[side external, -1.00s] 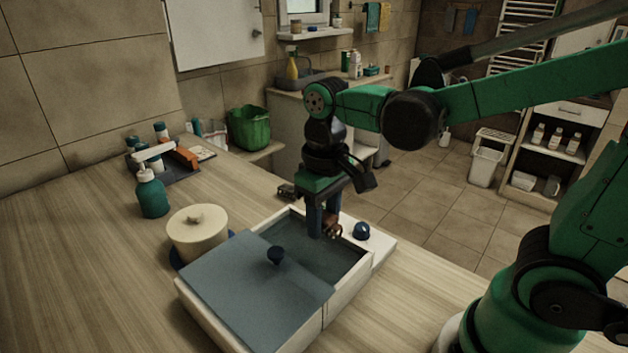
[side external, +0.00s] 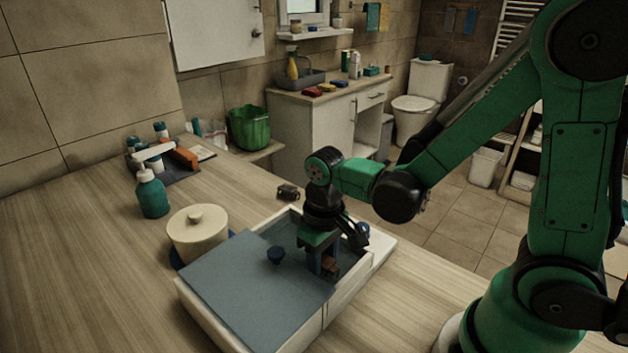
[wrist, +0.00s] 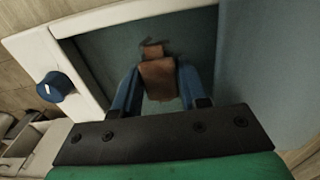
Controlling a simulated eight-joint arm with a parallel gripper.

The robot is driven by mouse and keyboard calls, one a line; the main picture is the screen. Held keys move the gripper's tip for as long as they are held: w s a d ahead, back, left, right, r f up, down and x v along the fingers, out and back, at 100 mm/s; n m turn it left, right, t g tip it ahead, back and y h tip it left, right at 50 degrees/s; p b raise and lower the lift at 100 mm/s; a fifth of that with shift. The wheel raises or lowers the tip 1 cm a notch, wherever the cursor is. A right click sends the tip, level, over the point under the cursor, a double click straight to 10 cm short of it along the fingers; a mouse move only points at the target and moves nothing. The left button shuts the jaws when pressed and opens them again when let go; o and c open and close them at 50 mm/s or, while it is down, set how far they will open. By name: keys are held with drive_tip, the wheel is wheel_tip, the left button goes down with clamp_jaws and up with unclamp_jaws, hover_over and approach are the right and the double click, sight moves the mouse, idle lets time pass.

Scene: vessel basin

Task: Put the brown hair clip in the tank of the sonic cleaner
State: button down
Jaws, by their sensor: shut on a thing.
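The sonic cleaner is a white box (side external: 345,291) on the wooden counter, with a grey-blue lid (side external: 250,295) over its left part. Its tank is open at the right; the tank floor shows blue-grey in the wrist view (wrist: 105,48). My gripper (side external: 324,268) points down into the open part of the tank. It is shut on the brown hair clip (side external: 332,267), which sits between the two blue fingers in the wrist view (wrist: 157,75). The clip is low within the tank walls; I cannot tell whether it touches the floor.
The lid's dark knob (side external: 276,254) stands close left of my gripper. A blue dial (wrist: 54,87) is on the cleaner's right ledge. A cream lidded pot (side external: 197,235), a teal pump bottle (side external: 151,194) and a small dark object (side external: 288,192) stand on the counter.

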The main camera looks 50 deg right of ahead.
sight(323, 259)
drive_tip(key=shift+f, duration=0.1)
drive_tip(key=c, duration=0.7)
unclamp_jaws()
drive_tip(key=shift+c, duration=0.2)
wheel_tip(323, 259, up, 10)
drive_tip(key=d+t, duration=0.2)
drive_tip(key=t, duration=0.5)
drive_tip(key=shift+s+r, duration=0.15)
drive_tip(key=shift+r, duration=0.1)
